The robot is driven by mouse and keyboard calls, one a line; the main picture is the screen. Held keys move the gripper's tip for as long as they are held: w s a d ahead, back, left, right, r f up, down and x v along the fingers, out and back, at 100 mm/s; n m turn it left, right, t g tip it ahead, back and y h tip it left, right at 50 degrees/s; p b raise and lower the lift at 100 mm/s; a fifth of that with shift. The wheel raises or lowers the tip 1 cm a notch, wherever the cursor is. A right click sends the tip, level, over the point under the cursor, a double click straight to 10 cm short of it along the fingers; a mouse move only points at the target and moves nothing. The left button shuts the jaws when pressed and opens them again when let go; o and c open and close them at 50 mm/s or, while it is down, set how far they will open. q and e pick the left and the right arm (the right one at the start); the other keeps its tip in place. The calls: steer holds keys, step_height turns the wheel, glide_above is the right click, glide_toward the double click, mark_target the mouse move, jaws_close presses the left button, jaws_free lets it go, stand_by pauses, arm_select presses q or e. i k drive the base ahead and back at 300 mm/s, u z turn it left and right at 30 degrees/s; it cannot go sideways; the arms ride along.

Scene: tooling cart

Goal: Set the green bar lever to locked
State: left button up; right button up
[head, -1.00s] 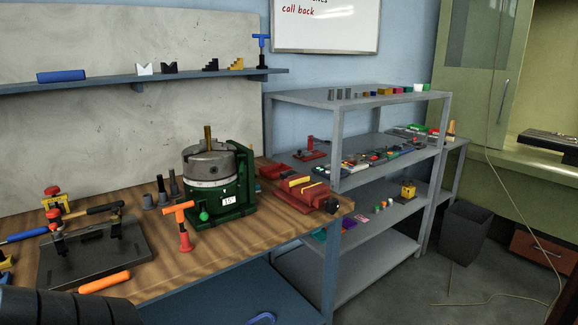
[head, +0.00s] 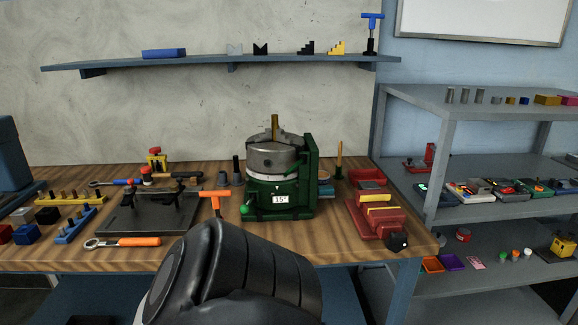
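A green rotary table (head: 283,194) with a grey round chuck (head: 273,158) stands on the wooden bench, with a small plate reading 15° on its front. A lever with a round green knob (head: 246,209) sticks out at its lower left front. I cannot tell from this view whether that is the green bar lever, or whether it is locked. A black and grey link of my own arm (head: 250,270) fills the lower middle, in front of the bench edge. Neither of my grippers shows, and nothing is seen touching the rotary table.
An orange T-handle (head: 216,198) stands just left of the rotary table. A red vise (head: 377,212) sits to its right. A dark plate fixture (head: 150,212) and an orange-handled wrench (head: 125,242) lie further left. Grey shelves (head: 455,103) stand at the right.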

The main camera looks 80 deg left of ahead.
mark_target(302, 158)
steer(key=u, duration=1.85)
